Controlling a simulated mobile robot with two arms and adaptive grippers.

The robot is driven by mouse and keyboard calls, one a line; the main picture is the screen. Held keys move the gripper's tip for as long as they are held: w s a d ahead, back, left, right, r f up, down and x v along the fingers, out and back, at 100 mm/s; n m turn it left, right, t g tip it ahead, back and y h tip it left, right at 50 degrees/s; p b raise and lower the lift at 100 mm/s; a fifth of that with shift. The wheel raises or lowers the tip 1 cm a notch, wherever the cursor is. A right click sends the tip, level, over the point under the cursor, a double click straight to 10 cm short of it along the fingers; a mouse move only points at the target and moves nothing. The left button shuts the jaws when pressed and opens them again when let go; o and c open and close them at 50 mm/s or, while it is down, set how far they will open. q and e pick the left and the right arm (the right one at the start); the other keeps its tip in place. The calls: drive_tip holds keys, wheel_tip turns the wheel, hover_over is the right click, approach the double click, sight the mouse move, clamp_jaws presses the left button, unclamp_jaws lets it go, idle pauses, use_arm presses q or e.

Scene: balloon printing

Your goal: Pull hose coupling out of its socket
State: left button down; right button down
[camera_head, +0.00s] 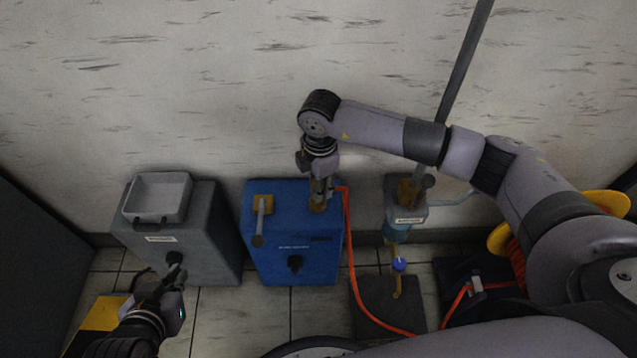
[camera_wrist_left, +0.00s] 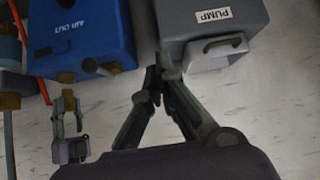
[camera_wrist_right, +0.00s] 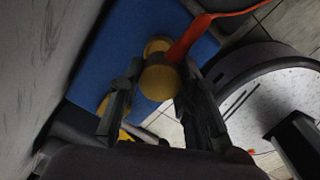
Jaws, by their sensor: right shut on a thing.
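The brass hose coupling (camera_wrist_right: 160,82) with the orange hose (camera_wrist_right: 190,38) is between the fingers of my right gripper (camera_wrist_right: 152,98), which is shut on it. Behind it in the right wrist view is a brass socket (camera_wrist_right: 157,45) on the blue box; whether the coupling is still seated cannot be told. In the head view my right gripper (camera_head: 320,187) points down at the right side of the blue box (camera_head: 291,260). My left gripper (camera_head: 175,277) is empty near the grey pump box (camera_head: 215,230); its fingertips meet in the left wrist view (camera_wrist_left: 158,74).
To the right are a labelled grey-topped unit (camera_head: 409,213) and a dark block (camera_head: 375,302). The orange hose (camera_head: 350,260) hangs beside the blue box. The wall (camera_head: 200,90) is close behind.

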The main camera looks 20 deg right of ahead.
drive_tip(key=shift+r+p, duration=0.5)
drive_tip(key=shift+r, duration=0.1)
use_arm(q)
drive_tip(key=s+a+f+g, duration=0.1)
drive_tip(key=s+f+g, duration=0.1)
drive_tip(key=s, duration=0.2)
drive_tip(key=s+a+f+g+y, duration=0.1)
drive_tip(key=s+a+g, duration=0.1)
drive_tip(key=s+g, duration=0.1)
drive_tip(key=shift+s+f+p, duration=0.35)
drive_tip(key=shift+s+p, duration=0.1)
drive_tip(key=shift+s, duration=0.35)
use_arm(e)
drive_tip(key=shift+r, duration=0.5)
idle(0.8)
